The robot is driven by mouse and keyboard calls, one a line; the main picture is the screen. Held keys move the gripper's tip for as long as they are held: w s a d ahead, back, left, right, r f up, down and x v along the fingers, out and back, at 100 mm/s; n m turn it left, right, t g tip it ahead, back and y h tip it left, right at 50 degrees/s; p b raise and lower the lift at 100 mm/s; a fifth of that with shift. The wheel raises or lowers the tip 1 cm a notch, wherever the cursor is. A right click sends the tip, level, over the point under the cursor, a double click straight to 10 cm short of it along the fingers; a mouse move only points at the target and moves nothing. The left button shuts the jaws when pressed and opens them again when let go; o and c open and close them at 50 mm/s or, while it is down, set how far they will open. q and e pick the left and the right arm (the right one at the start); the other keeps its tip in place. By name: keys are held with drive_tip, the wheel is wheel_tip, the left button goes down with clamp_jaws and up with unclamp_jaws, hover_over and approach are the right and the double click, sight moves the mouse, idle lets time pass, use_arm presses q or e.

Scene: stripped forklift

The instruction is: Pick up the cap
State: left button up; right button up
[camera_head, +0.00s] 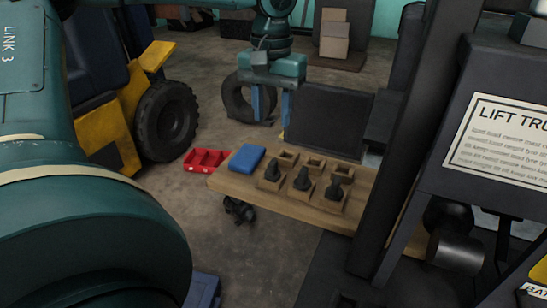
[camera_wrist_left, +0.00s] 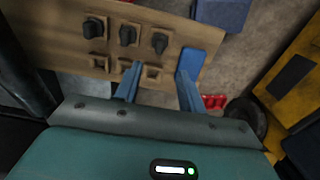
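Three black knob-like parts stand upright in wooden holders on a wooden board (camera_head: 230,184): left (camera_head: 272,171), middle (camera_head: 302,180) and right (camera_head: 333,189). They also show in the left wrist view, such as the middle one (camera_wrist_left: 127,36). I cannot tell which is the cap. My left gripper (camera_head: 270,120) points down behind the board in the head view, its two blue fingers well apart. In the left wrist view my left gripper (camera_wrist_left: 158,88) is open and empty, on the side of the empty holders, apart from the black parts. My right gripper is not in view.
Several empty wooden holders (camera_head: 314,164) and a blue block (camera_head: 246,158) are on the board. A red bin (camera_head: 205,160) sits on the floor. A dark panel (camera_head: 328,121) stands behind the board. A black post (camera_head: 405,140) rises at the right. A yellow vehicle's wheel (camera_head: 166,119) is left.

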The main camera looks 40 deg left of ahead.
use_arm(q)
hover_over(272, 161)
wheel_tip(272, 161, down, 7)
drive_tip(key=shift+d+r+b, duration=0.1)
drive_tip(key=shift+r+b, duration=0.05)
drive_tip(key=shift+b, duration=0.2)
drive_tip(key=shift+f, duration=3.1)
clamp_jaws()
